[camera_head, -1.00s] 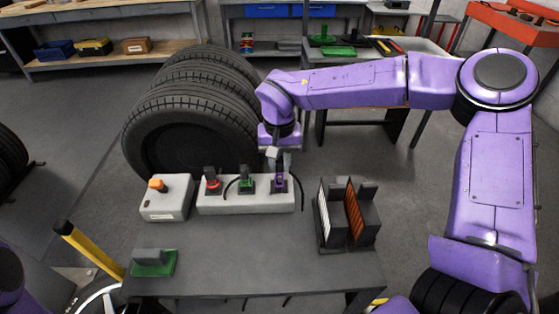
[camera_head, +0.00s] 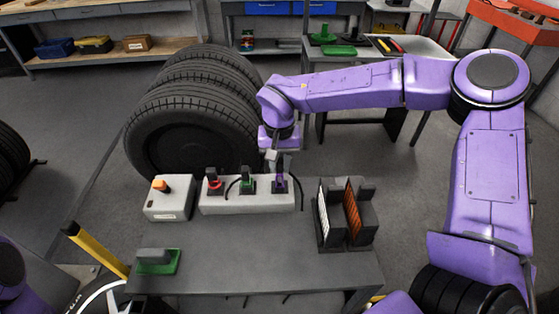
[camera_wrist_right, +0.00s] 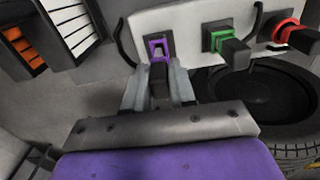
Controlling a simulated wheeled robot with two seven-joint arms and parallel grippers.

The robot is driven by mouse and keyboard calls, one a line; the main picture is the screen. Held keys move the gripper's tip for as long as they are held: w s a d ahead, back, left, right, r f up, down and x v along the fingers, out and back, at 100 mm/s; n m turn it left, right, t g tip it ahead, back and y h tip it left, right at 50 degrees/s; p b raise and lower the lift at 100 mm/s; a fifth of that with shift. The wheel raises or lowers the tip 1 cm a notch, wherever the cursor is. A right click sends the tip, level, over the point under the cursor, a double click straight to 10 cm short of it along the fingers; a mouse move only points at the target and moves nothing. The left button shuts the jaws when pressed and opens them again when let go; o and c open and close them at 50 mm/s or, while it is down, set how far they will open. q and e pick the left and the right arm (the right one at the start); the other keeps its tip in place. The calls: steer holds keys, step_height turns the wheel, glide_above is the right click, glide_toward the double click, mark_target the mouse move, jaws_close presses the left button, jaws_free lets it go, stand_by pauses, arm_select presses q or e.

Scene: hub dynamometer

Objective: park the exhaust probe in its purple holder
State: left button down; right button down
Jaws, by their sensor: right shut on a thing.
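The purple holder (camera_head: 281,186) stands at the right end of a pale block on the table, and it also shows in the right wrist view (camera_wrist_right: 149,48). My right gripper (camera_head: 279,164) is right above it, pointing down. In the right wrist view its two fingers (camera_wrist_right: 158,90) are shut on a dark, narrow piece, the exhaust probe (camera_wrist_right: 159,73). The probe's far end lines up with the purple frame and appears to be inside it; how deep it sits I cannot tell. My left gripper is out of view.
Green (camera_head: 248,186) and red (camera_head: 214,186) holders with dark pieces stand left of the purple one on the pale block (camera_head: 235,206). A grey box with an orange button (camera_head: 168,205) is farther left. A dark slotted rack (camera_head: 360,225) stands to the right. Large tires (camera_head: 190,125) are behind.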

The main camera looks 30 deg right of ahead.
steer(key=shift+f, duration=0.2)
stand_by(0.5)
steer(key=shift+f, duration=0.45)
steer(key=shift+f, duration=0.25)
steer(key=shift+f, duration=0.45)
steer(key=c, duration=0.8)
jaws_free()
steer(key=shift+c, duration=0.2)
step_height(320, 180, up, 11)
steer(key=shift+f+b, duration=0.2)
steer(key=shift+b, duration=0.15)
